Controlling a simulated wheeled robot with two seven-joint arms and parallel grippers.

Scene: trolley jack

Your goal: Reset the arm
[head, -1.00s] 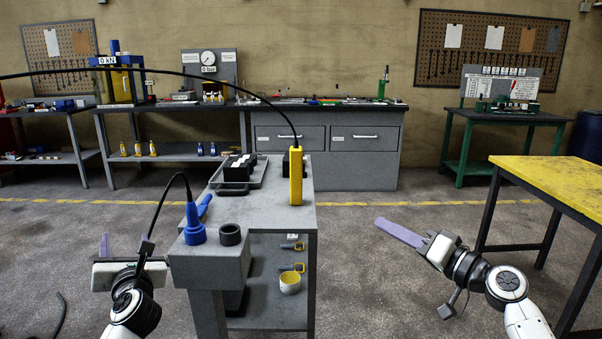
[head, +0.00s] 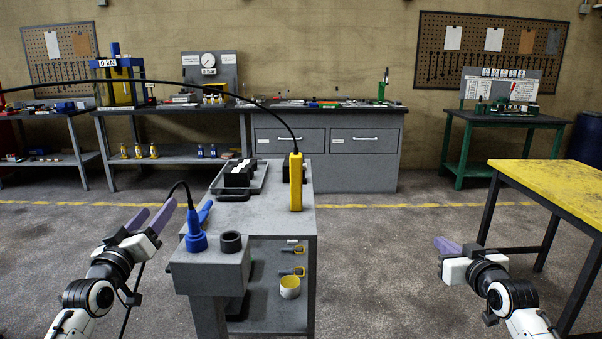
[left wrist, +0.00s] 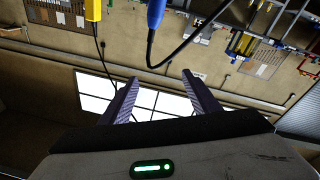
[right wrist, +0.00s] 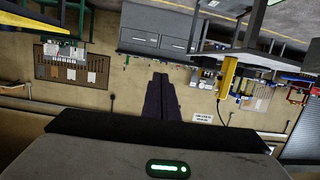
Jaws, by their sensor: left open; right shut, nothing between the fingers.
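My left gripper (head: 158,207) is at the left of the small grey bench in the head view, its two purple fingers spread and pointing up and right. In the left wrist view its fingers (left wrist: 160,76) stand apart with nothing between them. My right gripper (head: 443,243) is low at the right over open floor, near the yellow table. In the right wrist view its fingers (right wrist: 161,76) are together and hold nothing. Both arms are clear of objects as far as I can see.
A blue corded tool (head: 196,233) stands in the grey bench's (head: 265,222) front block, close right of my left gripper. A black ring (head: 231,242) is beside it. A yellow device (head: 295,182) stands farther back. The yellow table (head: 560,187) is at right. The middle floor is clear.

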